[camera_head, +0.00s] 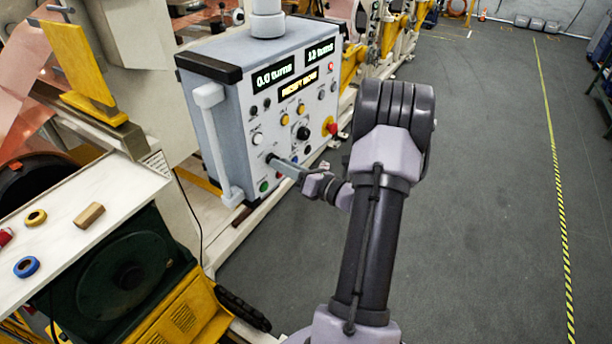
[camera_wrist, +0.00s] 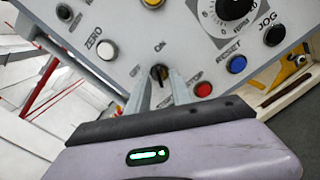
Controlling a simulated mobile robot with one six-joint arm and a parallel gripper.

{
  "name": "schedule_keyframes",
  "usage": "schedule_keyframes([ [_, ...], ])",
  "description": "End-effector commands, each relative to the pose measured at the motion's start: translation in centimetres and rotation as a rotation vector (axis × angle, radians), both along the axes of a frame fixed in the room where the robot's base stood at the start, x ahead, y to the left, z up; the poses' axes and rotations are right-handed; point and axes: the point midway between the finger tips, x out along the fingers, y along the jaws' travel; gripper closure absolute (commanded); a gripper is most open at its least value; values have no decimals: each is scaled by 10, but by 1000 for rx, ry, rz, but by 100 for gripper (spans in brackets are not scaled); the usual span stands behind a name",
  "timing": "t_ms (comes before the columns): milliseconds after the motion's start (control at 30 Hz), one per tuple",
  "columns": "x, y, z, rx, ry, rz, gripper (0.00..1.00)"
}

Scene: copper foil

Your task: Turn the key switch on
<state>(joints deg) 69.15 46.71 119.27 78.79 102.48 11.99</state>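The key switch (camera_wrist: 160,72) is a small dark knob on the grey control panel, with ON printed above it and OFF to its left in the wrist view. My gripper (camera_wrist: 161,78) reaches the panel with its two grey fingers on either side of the switch. A gap shows between the fingers. I cannot tell whether the fingertips press on the key, and they partly hide it, so its exact angle is unclear. In the head view my gripper (camera_head: 275,162) points at the lower left of the control panel (camera_head: 240,130), where its tip covers the switch.
A white ZERO button (camera_wrist: 106,50), red STOP button (camera_wrist: 203,89) and blue RESET button (camera_wrist: 236,64) sit near the switch. A red emergency knob (camera_head: 331,127) is at the panel's right. A white side table (camera_head: 70,255) holds tape rolls. Open floor lies right.

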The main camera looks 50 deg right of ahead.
Motion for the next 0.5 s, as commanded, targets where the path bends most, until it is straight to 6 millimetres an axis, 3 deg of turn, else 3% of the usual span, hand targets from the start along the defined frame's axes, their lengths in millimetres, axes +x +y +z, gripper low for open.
schedule_keyframes([
  [300, -93, -1, -4, 0, -1, -8, 74],
  [500, -141, 0, -2, 0, -1, -5, 74],
])
